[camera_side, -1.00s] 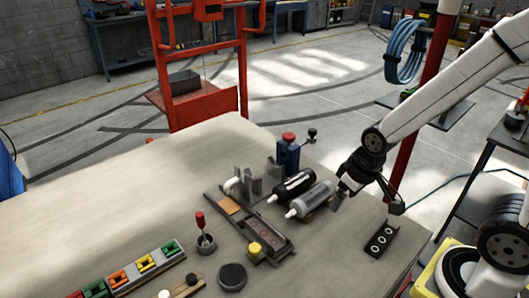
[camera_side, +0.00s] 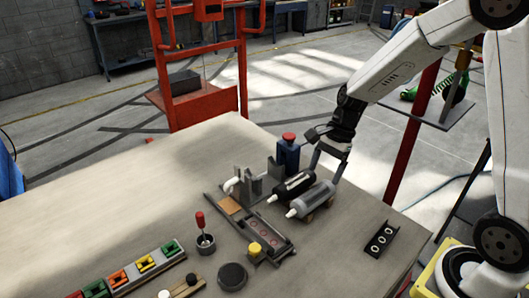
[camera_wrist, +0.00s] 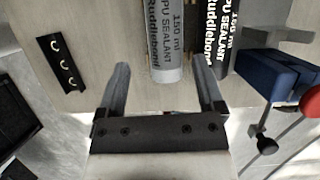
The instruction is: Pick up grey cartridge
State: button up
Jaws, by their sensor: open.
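The grey cartridge (camera_side: 312,200) lies on the table beside a black cartridge (camera_side: 291,187), nozzle toward the lower left. In the wrist view the grey cartridge (camera_wrist: 167,40) has printed text and its near end lies between my fingers. The black cartridge (camera_wrist: 218,35) is just right of it, beyond my right finger. My gripper (camera_wrist: 163,80) is open, its two fingers apart with nothing held. In the side view my gripper (camera_side: 328,168) is at the back end of the grey cartridge, pointing down. Whether a finger touches it cannot be told.
A blue device with a red knob (camera_side: 288,152) stands behind the cartridges, close to my gripper; it also shows in the wrist view (camera_wrist: 270,78). A grey channel fixture (camera_side: 225,208) is at left.

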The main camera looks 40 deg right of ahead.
aim_at(315, 190)
jog(key=shift+w+d+m, duration=0.1)
jog(key=shift+w+m, duration=0.1)
jog(key=shift+m, duration=0.1)
jog(key=shift+x, duration=1.3)
jog(key=shift+f, duration=0.15)
jog(key=shift+x, duration=2.45)
jog(key=shift+w, duration=0.1)
grip_shut()
